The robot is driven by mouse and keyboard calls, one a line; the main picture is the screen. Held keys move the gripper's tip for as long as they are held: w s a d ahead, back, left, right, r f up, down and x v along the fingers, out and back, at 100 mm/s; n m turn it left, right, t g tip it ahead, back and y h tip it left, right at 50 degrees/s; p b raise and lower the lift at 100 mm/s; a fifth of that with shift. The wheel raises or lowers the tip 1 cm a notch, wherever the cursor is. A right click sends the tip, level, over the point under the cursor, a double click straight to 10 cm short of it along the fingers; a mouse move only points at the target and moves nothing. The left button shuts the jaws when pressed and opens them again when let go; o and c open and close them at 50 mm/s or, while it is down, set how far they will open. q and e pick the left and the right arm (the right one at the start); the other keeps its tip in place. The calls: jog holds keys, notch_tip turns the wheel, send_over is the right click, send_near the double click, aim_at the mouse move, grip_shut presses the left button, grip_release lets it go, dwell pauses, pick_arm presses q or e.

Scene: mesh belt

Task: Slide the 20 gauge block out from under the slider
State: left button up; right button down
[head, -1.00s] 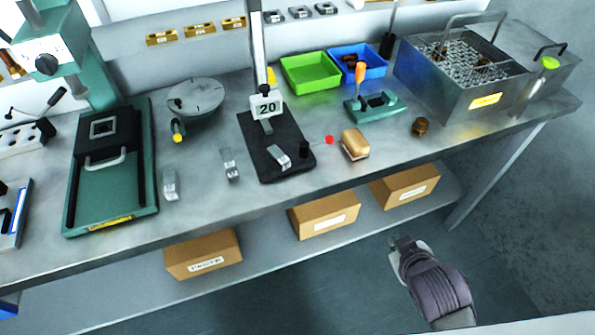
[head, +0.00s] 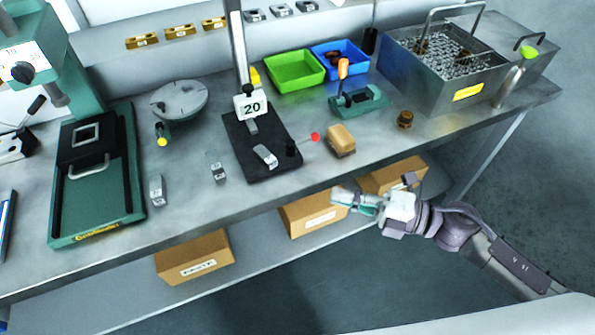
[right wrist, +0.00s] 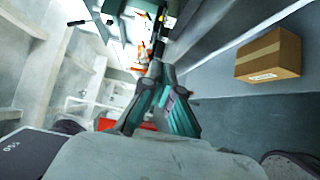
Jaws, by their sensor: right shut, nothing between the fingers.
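The slider (head: 250,104), with a white "20" plate, sits on an upright column over a black base plate (head: 262,170). A small metal piece (head: 252,127) shows right below the plate; I cannot tell whether it is part of the slider or a block. A silver gauge block (head: 265,156) lies on the base in front of the slider; its marking is too small to read. My right gripper (head: 338,195) is at the bench's front edge, right of and nearer than the base, apart from the block. It is shut and empty; its closed fingers show in the right wrist view (right wrist: 156,70). My left gripper is out of view.
Two more silver blocks (head: 216,166) stand left of the base. A green-based press (head: 95,180) stands at the left. Cardboard boxes (head: 194,257) sit on the lower shelf.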

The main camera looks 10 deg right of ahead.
aim_at(276, 161)
jog(key=p+x, duration=0.1)
jog(key=x, duration=0.2)
jog(key=p+x, duration=0.1)
jog(key=x, duration=0.2)
jog(key=p+x, duration=0.1)
jog(key=x, duration=0.2)
jog(key=shift+a+r, duration=0.25)
jog(key=shift+r, duration=0.05)
jog(key=w, duration=0.1)
jog(key=w+a, duration=0.1)
jog(key=w, duration=0.1)
jog(key=shift+a+f+p, duration=0.2)
jog(key=shift+a+p, duration=0.1)
jog(key=shift+p, duration=0.1)
jog(key=shift+w+a, duration=0.15)
jog(key=shift+w, duration=0.25)
jog(key=shift+w+a+f, duration=0.1)
jog(key=shift+w+a, duration=0.15)
jog(key=shift+w, duration=0.4)
jog(key=shift+w+a, duration=0.25)
jog(key=shift+w, duration=0.4)
jog(key=shift+s+d, duration=0.1)
